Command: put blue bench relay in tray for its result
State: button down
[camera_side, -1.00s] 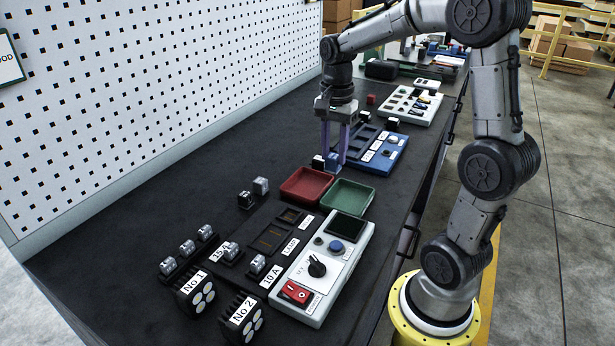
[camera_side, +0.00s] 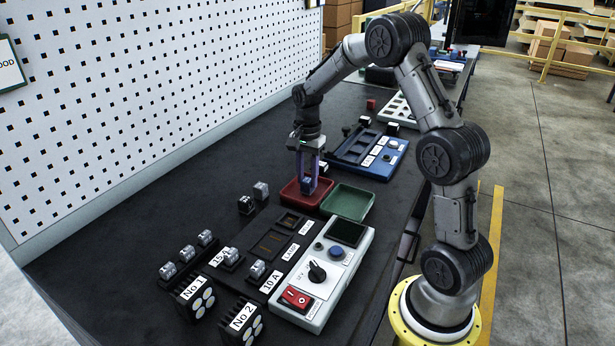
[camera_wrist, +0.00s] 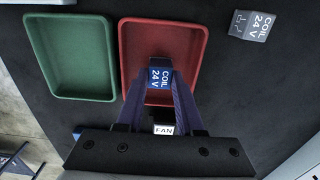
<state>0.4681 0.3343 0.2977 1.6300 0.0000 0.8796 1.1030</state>
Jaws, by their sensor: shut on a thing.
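My gripper (camera_side: 308,182) is shut on the blue relay (camera_side: 307,187), which also shows in the wrist view (camera_wrist: 160,77) with a "COIL 24 V" label on its top. The gripper points down and holds the relay over the red tray (camera_side: 285,193), within its outline in both views. I cannot tell whether the relay touches the tray floor. The red tray (camera_wrist: 198,31) looks otherwise empty. The green tray (camera_side: 349,201) stands right beside it and is empty; it is on the left in the wrist view (camera_wrist: 70,92).
A grey tester (camera_side: 322,272) with a dark screen stands in front of the trays. Clear relays (camera_side: 261,190) stand left of the trays, one labelled "COIL 24 V" in the wrist view (camera_wrist: 252,25). A blue panel (camera_side: 370,160) lies behind. A pegboard wall (camera_side: 150,100) bounds the left.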

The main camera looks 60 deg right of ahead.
aim_at(307, 180)
jog(key=shift+f, duration=0.3)
jog(key=c, duration=0.5)
grip_release()
jog(key=shift+c, duration=0.2)
jog(key=shift+r, duration=0.1)
notch_tip(307, 180, up, 11)
jog(key=s+a+r+n+t, duration=0.1)
jog(key=s+a+r+n, duration=0.3)
jog(key=a+r, duration=0.15)
jog(key=s+a+n+t, duration=0.2)
jog(key=s+a+n, duration=0.5)
jog(key=s, duration=0.2)
jog(key=s+a+f+n+t, duration=0.1)
jog(key=s+a+n+t, duration=0.1)
jog(key=s+a+n, duration=0.5)
jog(key=shift+s+f+t, duration=0.15)
jog(key=shift+s+t, duration=0.15)
jog(key=shift+s, duration=0.9)
